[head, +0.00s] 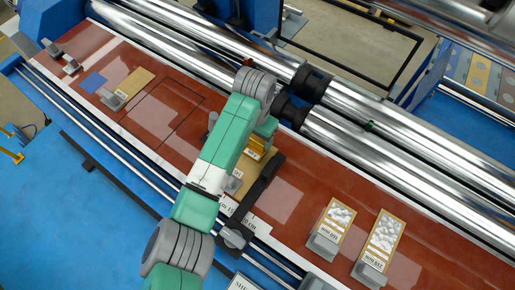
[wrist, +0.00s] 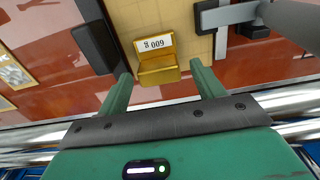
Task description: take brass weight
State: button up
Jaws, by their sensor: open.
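The fingertips are hidden there.
A dark block (wrist: 96,47) is left of the weight in the wrist view, and a grey metal bracket (wrist: 222,17) is to its right. Steel rollers (head: 385,150) run behind the red-brown table (head: 300,195). Two tan sample boards (head: 333,222) (head: 381,241) lie at the right.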

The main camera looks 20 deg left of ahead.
aim_at(256, 142)
notch_tip(256, 142, down, 5)
jog(key=shift+s+d+r, duration=0.1)
jog(key=shift+s+d, duration=0.05)
jog(key=c, duration=1.2)
notch_tip(256, 142, up, 10)
jog(key=shift+r+p, duration=0.1)
jog(key=shift+p, duration=0.25)
